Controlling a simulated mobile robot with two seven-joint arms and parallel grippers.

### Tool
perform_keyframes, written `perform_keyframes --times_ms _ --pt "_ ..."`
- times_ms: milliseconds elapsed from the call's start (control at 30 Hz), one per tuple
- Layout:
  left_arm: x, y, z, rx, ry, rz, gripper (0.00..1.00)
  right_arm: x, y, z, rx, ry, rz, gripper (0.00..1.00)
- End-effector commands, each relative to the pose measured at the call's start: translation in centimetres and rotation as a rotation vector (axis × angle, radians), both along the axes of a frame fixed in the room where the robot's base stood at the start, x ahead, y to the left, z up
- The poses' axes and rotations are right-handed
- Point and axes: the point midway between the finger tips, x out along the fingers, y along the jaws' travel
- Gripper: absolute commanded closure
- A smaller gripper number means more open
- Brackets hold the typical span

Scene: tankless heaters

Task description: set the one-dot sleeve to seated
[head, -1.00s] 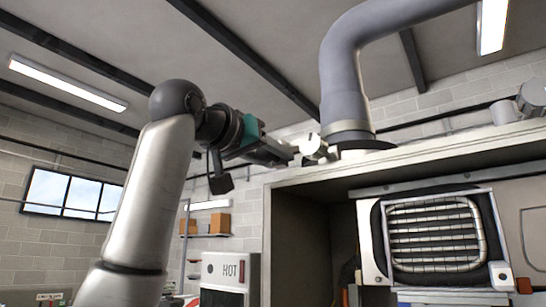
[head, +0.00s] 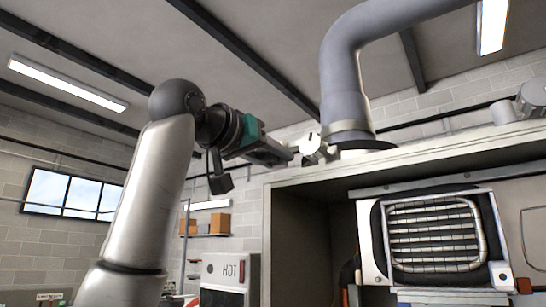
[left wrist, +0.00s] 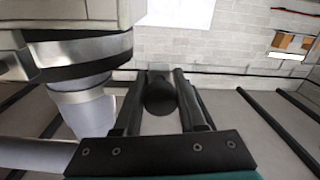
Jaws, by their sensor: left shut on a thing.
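A grey duct (head: 345,75) rises from the cabinet top, with a paler sleeve-like band (head: 347,134) around its foot. The band also shows at the left of the left wrist view (left wrist: 85,52). I cannot make out any dots on it. My left gripper (head: 297,153) is beside the duct's foot, to its left. It is shut on a small knob, pale in the head view (head: 315,150) and dark and round between the fingers in the left wrist view (left wrist: 160,97). Whether the knob joins the band is unclear. My right gripper is out of view.
The cabinet (head: 420,150) has an open front with a finned heater coil (head: 436,235) inside. A grey cylinder (head: 533,97) stands on its top at the right. A white box marked HOT (head: 228,272) is at the lower left. Open air surrounds my left arm.

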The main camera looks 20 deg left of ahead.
Motion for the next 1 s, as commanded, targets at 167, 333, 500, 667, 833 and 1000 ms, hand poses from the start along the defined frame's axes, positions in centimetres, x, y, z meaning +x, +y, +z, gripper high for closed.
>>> perform_keyframes --times_ms 167,333,500,667,833,1000 --pt "0.1 0.4 -0.2 -0.003 0.0 0.011 1.0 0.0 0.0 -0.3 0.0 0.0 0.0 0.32" --pt "0.1 0.3 -1.8 -0.004 0.001 0.011 1.0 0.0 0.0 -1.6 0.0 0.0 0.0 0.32" --pt "0.1 0.3 -3.0 -0.004 0.001 0.011 1.0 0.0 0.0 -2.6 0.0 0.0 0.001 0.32" --pt "0.1 0.3 -3.0 -0.002 0.007 0.01 1.0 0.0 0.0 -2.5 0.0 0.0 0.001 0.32" --pt "0.2 0.3 -3.1 0.0 0.009 0.01 0.55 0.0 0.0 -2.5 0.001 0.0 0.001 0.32" --pt "0.1 0.2 -3.0 0.0 0.006 0.007 0.36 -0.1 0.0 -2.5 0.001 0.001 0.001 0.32"
